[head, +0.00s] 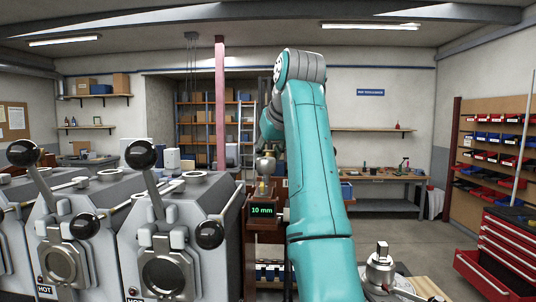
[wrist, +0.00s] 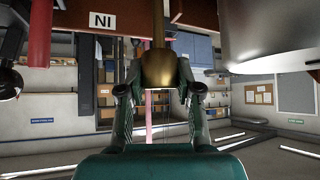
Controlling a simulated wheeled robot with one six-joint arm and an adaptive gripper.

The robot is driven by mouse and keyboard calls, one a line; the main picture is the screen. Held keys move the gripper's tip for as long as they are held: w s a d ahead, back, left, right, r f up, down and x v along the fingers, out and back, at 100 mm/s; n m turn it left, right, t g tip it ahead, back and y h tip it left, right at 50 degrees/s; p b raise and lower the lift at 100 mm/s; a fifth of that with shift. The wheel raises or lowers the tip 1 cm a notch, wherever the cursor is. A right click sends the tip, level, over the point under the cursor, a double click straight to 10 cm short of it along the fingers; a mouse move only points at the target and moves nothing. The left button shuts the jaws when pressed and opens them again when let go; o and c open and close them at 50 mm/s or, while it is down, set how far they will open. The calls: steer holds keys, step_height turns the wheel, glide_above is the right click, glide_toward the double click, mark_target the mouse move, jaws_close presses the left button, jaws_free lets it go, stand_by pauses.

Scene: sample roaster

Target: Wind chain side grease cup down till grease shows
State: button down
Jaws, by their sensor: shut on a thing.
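In the wrist view my gripper (wrist: 158,72) has its two fingers on either side of a rounded brass grease cup (wrist: 158,66) and is shut on it. The wrist picture looks upside down. A narrower brass stem (wrist: 158,25) runs from the cup to the picture's top edge. In the head view my teal arm reaches forward and down behind the roasters, and the gripper is small and partly hidden there. A small yellowish part (head: 262,187) shows just above a display reading "10 mm" (head: 262,211). I cannot make out any grease.
A red tool chest (head: 500,250) and a bin rack (head: 490,155) are at the right. A workbench (head: 385,175) stands at the back. Open floor (head: 400,225) lies right of my arm.

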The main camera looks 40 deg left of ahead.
steer(key=c, duration=0.8)
jaws_free()
steer(key=shift+o, duration=0.2)
steer(key=v, duration=1.2)
